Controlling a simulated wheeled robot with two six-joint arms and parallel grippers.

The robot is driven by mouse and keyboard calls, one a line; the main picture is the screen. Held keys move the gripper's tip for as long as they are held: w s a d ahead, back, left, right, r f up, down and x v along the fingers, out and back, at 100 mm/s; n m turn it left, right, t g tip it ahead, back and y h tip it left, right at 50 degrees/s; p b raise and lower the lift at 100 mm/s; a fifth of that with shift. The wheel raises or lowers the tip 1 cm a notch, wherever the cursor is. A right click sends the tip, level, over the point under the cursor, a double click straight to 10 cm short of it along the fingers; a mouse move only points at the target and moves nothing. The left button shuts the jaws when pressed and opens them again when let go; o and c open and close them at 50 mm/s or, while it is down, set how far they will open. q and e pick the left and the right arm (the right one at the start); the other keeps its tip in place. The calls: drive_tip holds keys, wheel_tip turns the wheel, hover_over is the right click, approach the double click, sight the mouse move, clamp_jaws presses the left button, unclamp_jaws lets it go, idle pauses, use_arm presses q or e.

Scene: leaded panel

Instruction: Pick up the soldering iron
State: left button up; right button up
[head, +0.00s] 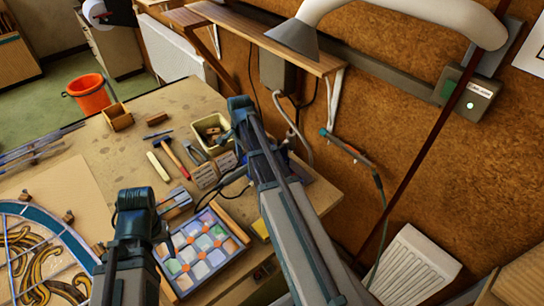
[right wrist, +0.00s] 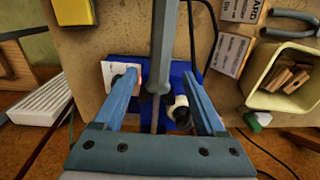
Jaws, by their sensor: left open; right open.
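In the right wrist view my right gripper (right wrist: 161,77) is open, with one blue finger on each side of what appears to be the soldering iron (right wrist: 163,45). The iron shows as a grey shaft that narrows toward the middle of the picture. It stands at a blue stand (right wrist: 182,72), partly hidden by my fingers. I cannot tell whether the fingers touch the iron. In the head view my right arm covers the iron and most of the stand. My left gripper (head: 163,235) is low over the bench near the glass tray, mostly hidden by its own arm.
A cream bin (head: 211,130) with wooden pieces stands beside the right arm; it also shows in the right wrist view (right wrist: 259,72). Pliers (head: 195,153), a hammer (head: 174,155) and a tray of coloured glass (head: 218,236) lie on the bench. A black cord runs near the stand.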

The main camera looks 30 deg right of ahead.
sight(246, 166)
wheel_tip(246, 166, down, 5)
drive_tip(key=b, duration=0.4)
drive_tip(key=shift+f+b, duration=0.1)
drive_tip(key=shift+b, duration=0.3)
drive_tip(key=shift+c, duration=0.4)
clamp_jaws()
